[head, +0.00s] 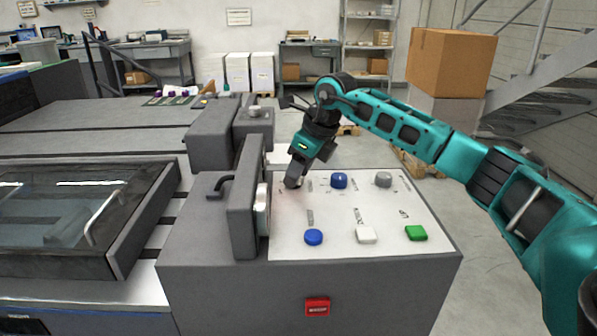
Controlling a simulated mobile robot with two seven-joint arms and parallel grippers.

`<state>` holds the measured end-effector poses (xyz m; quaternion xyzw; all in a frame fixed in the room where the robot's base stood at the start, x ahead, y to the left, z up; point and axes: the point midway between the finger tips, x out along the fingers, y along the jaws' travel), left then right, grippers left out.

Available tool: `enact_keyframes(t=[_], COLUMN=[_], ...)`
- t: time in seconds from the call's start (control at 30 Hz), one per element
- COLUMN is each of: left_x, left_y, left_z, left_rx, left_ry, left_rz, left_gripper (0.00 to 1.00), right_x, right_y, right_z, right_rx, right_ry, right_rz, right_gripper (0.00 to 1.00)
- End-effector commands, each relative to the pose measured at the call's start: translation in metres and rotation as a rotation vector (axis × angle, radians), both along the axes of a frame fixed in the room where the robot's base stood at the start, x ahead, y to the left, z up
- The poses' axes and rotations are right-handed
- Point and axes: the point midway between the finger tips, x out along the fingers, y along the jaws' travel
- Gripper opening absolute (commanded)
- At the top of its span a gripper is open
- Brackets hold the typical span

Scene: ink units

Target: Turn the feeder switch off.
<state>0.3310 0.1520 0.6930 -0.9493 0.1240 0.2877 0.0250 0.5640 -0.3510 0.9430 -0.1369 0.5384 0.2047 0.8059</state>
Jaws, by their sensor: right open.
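A white control panel (383,208) on a grey machine housing carries knobs and buttons in two rows. The back row has a blue knob (339,181) and a grey knob (383,180). My right gripper (293,183) points down at the back left of the panel, left of the blue knob. Its tip covers most of a small pale part (300,182) there; I cannot tell if they touch. The labels are too small to read, so I cannot tell which control is the feeder switch. My left gripper is out of view.
The front row has a blue button (313,237), a white button (366,235) and a green button (416,233). A red switch (317,307) sits on the housing's front face. A grey upright block (246,205) stands close left of the panel. Space above the panel's right half is clear.

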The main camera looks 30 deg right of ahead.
Motion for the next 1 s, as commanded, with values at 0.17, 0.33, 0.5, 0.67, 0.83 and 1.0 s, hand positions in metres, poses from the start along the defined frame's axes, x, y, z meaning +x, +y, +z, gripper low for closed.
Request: enact_keyframes(t=[0.17,0.33,0.5,0.67,0.83,1.0], left_x=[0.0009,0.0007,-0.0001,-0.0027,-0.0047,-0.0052], left_y=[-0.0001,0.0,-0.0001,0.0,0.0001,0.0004], left_z=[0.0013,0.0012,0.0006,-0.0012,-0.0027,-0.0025], left_rx=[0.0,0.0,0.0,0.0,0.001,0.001], left_ry=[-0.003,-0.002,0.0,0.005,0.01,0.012], left_rz=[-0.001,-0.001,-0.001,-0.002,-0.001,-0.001], left_gripper=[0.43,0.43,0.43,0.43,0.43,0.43], right_x=[0.0003,0.0002,0.0001,0.0,0.0001,0.0001], right_y=[0.0,0.0,-0.0001,-0.0001,-0.0001,-0.0003], right_z=[-0.0009,-0.0007,-0.0005,-0.0004,-0.0003,0.0002], right_rx=[0.0,0.0,0.0,0.0,0.0,0.001], right_ry=[0.0,0.0,0.0,0.0,0.0,0.0], right_rz=[0.0,0.0,0.0,0.0,0.0,0.009], right_gripper=[0.43,0.33,0.17,0.01,0.0,0.0])
